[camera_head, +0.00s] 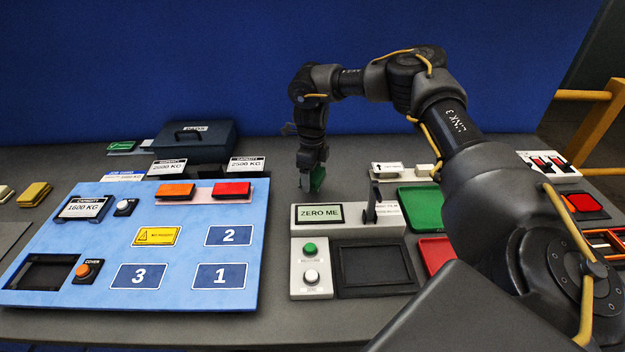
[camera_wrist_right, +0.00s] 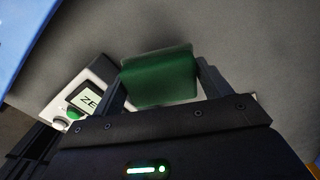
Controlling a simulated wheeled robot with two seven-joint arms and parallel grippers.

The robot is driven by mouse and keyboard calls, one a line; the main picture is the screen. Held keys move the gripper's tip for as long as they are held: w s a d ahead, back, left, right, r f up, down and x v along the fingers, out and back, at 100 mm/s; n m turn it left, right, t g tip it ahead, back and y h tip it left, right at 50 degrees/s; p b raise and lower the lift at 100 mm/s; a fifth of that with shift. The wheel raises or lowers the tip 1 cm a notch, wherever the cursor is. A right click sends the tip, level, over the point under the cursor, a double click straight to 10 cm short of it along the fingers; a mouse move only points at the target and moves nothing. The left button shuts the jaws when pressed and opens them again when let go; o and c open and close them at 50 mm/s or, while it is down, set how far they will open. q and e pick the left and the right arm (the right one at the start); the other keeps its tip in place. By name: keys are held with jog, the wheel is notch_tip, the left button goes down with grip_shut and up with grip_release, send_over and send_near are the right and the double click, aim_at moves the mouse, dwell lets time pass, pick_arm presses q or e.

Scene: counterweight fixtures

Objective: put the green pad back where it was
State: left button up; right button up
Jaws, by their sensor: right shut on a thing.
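The green pad (camera_head: 318,178) is held between the fingers of my right gripper (camera_head: 312,184), above the grey table behind the scale with the "ZERO ME" display. In the right wrist view the green pad (camera_wrist_right: 160,78) spans the gap between the two fingers, tilted in the picture. My right gripper (camera_wrist_right: 160,90) is shut on it. A green tray-like surface (camera_head: 421,207) lies right of the scale, partly hidden by my right arm. My left gripper is not in view.
The scale (camera_head: 318,215) has a dark plate (camera_head: 375,266) in front. A blue panel (camera_head: 180,240) with numbered squares, orange and red pads (camera_head: 231,188) lies left. A red tray (camera_head: 436,252) is partly behind my arm. A dark case (camera_head: 194,140) stands at the back.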

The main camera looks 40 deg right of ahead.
aim_at(313, 176)
jog(key=shift+w+d+f, duration=0.3)
jog(key=shift+f, duration=0.2)
jog(key=shift+w+d+f, duration=0.3)
jog(key=shift+f, duration=0.25)
jog(key=shift+w+d+f, duration=0.3)
jog(key=shift+f, duration=0.2)
jog(key=shift+w+f+p, duration=0.1)
jog(key=shift+f+p, duration=0.4)
jog(key=shift+f, duration=1.05)
jog(key=o, duration=0.9)
jog(key=shift+f, duration=0.15)
